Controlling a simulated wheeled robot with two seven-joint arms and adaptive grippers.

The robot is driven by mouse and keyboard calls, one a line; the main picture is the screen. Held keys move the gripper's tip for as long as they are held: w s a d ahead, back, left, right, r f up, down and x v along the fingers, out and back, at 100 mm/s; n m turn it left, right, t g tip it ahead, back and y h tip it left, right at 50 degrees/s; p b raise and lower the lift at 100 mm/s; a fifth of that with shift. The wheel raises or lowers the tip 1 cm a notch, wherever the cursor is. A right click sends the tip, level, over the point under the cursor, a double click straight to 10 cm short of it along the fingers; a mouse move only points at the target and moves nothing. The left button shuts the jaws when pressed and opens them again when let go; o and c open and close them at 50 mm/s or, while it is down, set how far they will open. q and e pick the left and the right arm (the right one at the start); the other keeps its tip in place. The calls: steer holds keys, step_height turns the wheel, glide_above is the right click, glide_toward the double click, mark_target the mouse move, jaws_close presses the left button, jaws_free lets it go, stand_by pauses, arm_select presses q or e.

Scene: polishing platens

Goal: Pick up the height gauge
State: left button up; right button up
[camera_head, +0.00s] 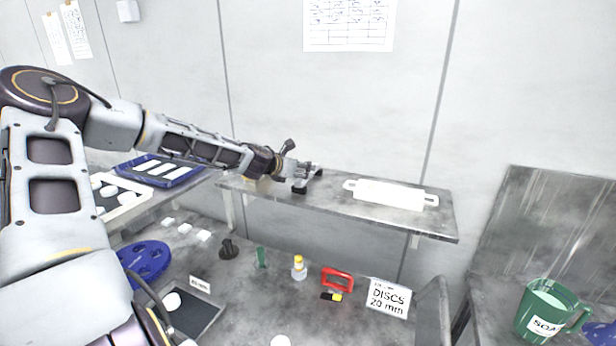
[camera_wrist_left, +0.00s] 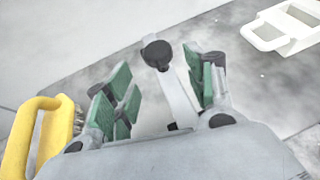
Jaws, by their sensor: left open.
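The height gauge looks to be the grey bar with black ends on the wall shelf, seen in the head view (camera_head: 307,180). In the left wrist view the gauge (camera_wrist_left: 178,95) shows as a pale bar with a round black knob and a small dark foot. My left gripper (camera_head: 290,170) is at the shelf, right beside the gauge. In the left wrist view its green-padded fingers (camera_wrist_left: 165,92) are apart, with the bar between them; I cannot tell whether they touch it. The gripper hides part of the gauge in the head view. My right gripper is not in view.
A yellow-handled brush (camera_wrist_left: 38,135) lies left of the gripper. A white handled tray (camera_head: 390,194) sits on the shelf (camera_head: 432,222) to the right. Below, the bench holds a bottle (camera_head: 299,268), a red-handled item (camera_head: 338,280) and a discs sign (camera_head: 388,298). A green mug (camera_head: 545,308) stands lower right.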

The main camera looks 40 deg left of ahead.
mark_target(307, 171)
arm_select(q)
steer(key=shift+f+x, duration=0.2)
steer(key=shift+x, duration=1.05)
steer(key=shift+p+x, duration=0.3)
steer(key=shift+x, duration=0.8)
steer(key=shift+d+f, duration=0.1)
jaws_close()
